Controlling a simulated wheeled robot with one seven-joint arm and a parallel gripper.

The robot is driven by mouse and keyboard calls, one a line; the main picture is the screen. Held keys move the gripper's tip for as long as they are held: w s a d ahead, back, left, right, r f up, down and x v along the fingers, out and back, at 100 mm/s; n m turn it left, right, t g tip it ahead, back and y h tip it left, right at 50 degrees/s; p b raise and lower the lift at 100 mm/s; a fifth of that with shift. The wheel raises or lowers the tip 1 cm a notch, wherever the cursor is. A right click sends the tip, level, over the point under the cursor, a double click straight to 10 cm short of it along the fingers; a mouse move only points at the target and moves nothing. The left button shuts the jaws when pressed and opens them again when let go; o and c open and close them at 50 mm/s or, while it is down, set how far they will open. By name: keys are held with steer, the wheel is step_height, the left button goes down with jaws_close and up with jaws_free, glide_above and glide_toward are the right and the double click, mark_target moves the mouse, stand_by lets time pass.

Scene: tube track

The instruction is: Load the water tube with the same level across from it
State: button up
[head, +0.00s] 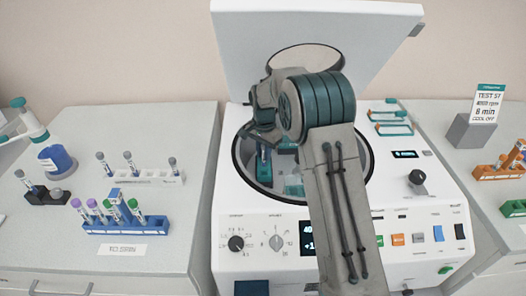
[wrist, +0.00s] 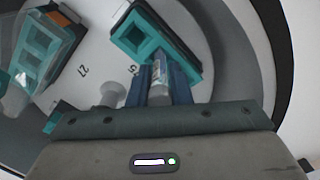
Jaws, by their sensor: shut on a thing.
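My gripper (wrist: 160,85) is shut on a pale, clear-looking tube (wrist: 158,73) in the wrist view. The tube's far end is at the near edge of a teal bucket (wrist: 128,18) in the rotor. I cannot tell whether it is inside the opening. A second teal bucket (wrist: 22,68) with several square slots sits to the left. In the head view my gripper is over the open bowl of the white centrifuge (head: 400,185), largely hidden by my arm. Grey-capped tubes (head: 129,160) stand in a white rack (head: 152,177) on the left bench. Liquid levels are too small to read.
The centrifuge lid (head: 380,40) stands open behind my arm. An orange rack (head: 497,172) and a sign (head: 487,104) stand right.

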steer(key=shift+f, duration=0.4)
steer(key=o, duration=0.8)
step_height(320, 180, up, 12)
steer(key=shift+r+b, duration=0.1)
steer(key=shift+b, duration=0.3)
stand_by(0.5)
